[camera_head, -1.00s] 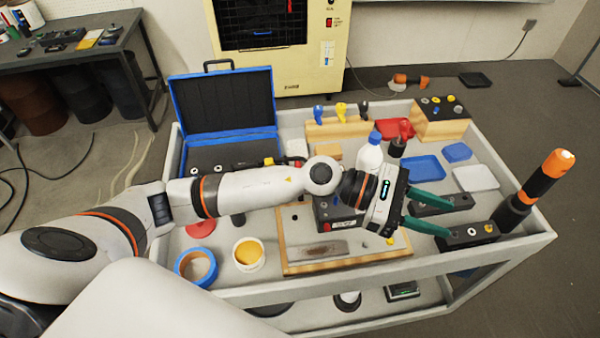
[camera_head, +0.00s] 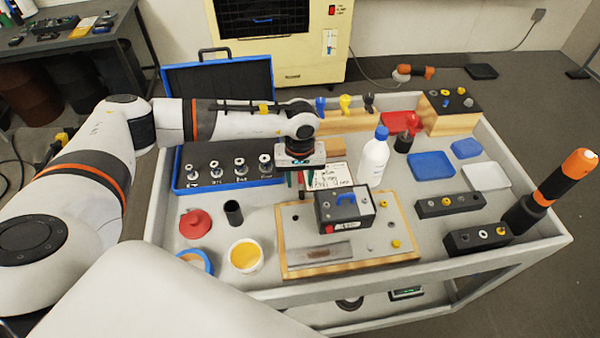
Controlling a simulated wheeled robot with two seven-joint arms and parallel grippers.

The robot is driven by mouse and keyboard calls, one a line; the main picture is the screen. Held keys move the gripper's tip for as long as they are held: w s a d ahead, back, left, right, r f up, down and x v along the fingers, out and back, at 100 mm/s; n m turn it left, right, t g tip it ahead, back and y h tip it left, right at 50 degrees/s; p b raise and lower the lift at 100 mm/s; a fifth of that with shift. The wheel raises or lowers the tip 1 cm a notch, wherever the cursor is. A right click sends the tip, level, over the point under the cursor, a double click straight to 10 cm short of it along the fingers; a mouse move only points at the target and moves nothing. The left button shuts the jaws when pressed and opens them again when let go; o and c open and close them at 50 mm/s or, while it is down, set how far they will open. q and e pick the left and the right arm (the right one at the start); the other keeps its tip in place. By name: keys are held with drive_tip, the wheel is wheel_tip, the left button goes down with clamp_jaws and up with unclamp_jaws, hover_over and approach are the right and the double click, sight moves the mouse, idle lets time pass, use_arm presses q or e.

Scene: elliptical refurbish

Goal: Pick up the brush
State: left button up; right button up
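I cannot make out the brush for certain in this view. A black cup (camera_head: 403,143) with a red top stands behind the white bottle (camera_head: 374,158), and its contents are too small to tell. My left gripper (camera_head: 304,180) points down over the middle of the cart, behind the black box (camera_head: 344,208) and by a white card with writing (camera_head: 331,177). Its fingers appear spread apart, with their tips partly hidden, and I see nothing held between them.
The blue case (camera_head: 180,186) with several metal pieces lies open at the left. A wooden board (camera_head: 390,250) bears the black box and a grey strip. A yellow-filled cup (camera_head: 245,256) stands front left.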

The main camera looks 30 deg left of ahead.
sight(301, 193)
use_arm(q)
drive_tip(key=f+p, duration=0.1)
drive_tip(key=f, duration=0.3)
drive_tip(key=shift+w+d+f+p, duration=0.15)
drive_tip(key=shift+d+f+p, duration=0.05)
drive_tip(key=shift+f+p, duration=0.2)
drive_tip(key=shift+f, duration=0.5)
clamp_jaws()
